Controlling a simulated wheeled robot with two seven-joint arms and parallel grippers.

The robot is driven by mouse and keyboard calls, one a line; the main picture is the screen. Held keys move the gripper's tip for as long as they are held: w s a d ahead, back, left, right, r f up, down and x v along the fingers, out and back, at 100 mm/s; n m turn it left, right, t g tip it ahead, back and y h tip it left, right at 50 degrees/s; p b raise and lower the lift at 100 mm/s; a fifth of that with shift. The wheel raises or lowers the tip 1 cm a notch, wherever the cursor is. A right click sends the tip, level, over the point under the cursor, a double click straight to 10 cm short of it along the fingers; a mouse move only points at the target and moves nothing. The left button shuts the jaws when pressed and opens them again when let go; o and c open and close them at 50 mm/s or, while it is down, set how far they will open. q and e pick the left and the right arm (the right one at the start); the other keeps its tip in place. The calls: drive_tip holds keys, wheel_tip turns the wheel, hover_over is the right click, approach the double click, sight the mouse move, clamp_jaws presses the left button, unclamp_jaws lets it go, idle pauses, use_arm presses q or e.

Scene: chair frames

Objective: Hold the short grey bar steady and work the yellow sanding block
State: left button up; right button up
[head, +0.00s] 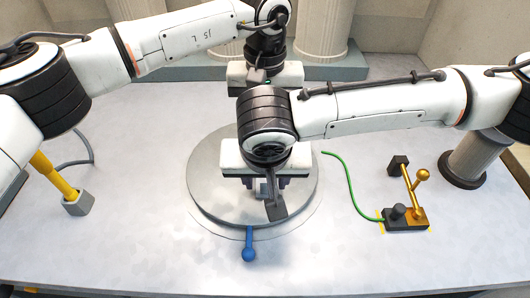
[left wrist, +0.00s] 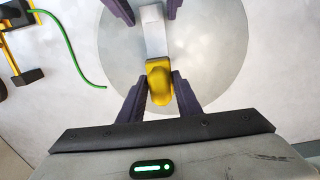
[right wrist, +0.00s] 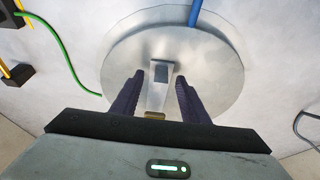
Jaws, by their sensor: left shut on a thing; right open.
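The yellow sanding block (left wrist: 159,84) is between the fingertips of my left gripper (left wrist: 160,88), which is shut on it. The short grey bar (left wrist: 153,32) runs from the block toward the middle of the round metal turntable (head: 205,200). In the right wrist view the bar (right wrist: 157,93) lies between the open fingers of my right gripper (right wrist: 158,92), with a gap on each side. A darker grey piece (right wrist: 160,72) shows at the bar's far end. In the head view my right gripper (head: 265,185) hides most of the bar, and the sanding block is hidden.
A blue ball-ended handle (head: 248,252) sticks out at the turntable's front. A gold lever fixture (head: 415,215) with a green cable (head: 350,185) stands at right. A yellow-handled tool in a grey holder (head: 77,203) is at left.

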drive_tip(key=v, duration=1.2)
